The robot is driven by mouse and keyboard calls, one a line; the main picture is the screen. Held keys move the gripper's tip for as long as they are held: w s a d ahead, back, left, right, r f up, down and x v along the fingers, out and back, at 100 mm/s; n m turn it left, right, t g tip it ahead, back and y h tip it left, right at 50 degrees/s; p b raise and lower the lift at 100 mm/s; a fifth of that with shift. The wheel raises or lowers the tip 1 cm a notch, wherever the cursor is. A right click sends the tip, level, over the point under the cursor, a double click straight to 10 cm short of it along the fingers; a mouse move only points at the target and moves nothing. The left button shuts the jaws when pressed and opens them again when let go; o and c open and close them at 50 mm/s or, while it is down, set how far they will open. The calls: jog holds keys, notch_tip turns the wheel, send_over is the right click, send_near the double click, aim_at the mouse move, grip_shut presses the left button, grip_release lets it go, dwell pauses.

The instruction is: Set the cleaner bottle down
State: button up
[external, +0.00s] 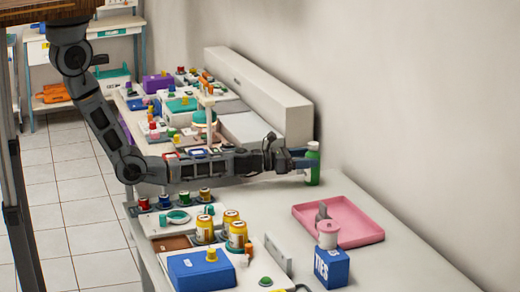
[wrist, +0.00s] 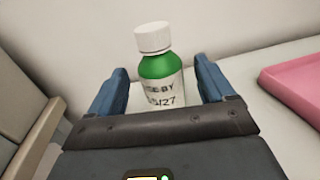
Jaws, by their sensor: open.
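The cleaner bottle (external: 313,164) is green with a white cap and a white label. It stands upright on the bench top near the wall, at the end of my outstretched arm. In the wrist view the bottle (wrist: 159,72) is between the two blue fingers of my gripper (wrist: 160,92), with a visible gap on each side. My gripper (external: 303,162) is open around the bottle. The bottle's base is hidden behind the gripper body in the wrist view.
A pink tray (external: 340,238) lies right of the bottle, toward the front. A long pale box (external: 258,95) runs along the wall. Bench between bottle and tray is clear.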

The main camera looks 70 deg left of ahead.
jog(key=s, duration=0.2)
jog(key=s+a+p, duration=0.1)
jog(key=s, duration=0.4)
jog(key=shift+s+a+p, duration=0.25)
jog(key=shift+s+p, duration=0.05)
jog(key=shift+s, duration=0.1)
jog(key=shift+s+n, duration=0.4)
jog(key=shift+s, duration=0.05)
jog(key=s+n+y, duration=0.1)
jog(key=s+n, duration=0.4)
jog(key=s+a+n+y, duration=0.1)
jog(key=s+n, duration=0.3)
jog(key=s, duration=0.2)
jog(key=s+a+n+y+p, duration=0.1)
jog(key=s+n, duration=0.4)
jog(key=shift+s+n+t+y, duration=0.15)
jog(key=shift+n+t+y, duration=0.15)
jog(key=shift+y, duration=0.1)
jog(key=s+r+n+g+p, duration=0.1)
jog(key=s+r+n, duration=0.3)
jog(key=s+n, duration=0.3)
jog(key=s+r+n+g+p, duration=0.1)
jog(key=s+r+n, duration=0.4)
jog(key=s, duration=1.1)
jog(key=s+d+r+n+g+p, duration=0.1)
jog(key=s+r+n, duration=0.4)
jog(key=s+n, duration=0.5)
jog(key=shift+s+p, duration=0.65)
jog(key=shift+s, duration=0.2)
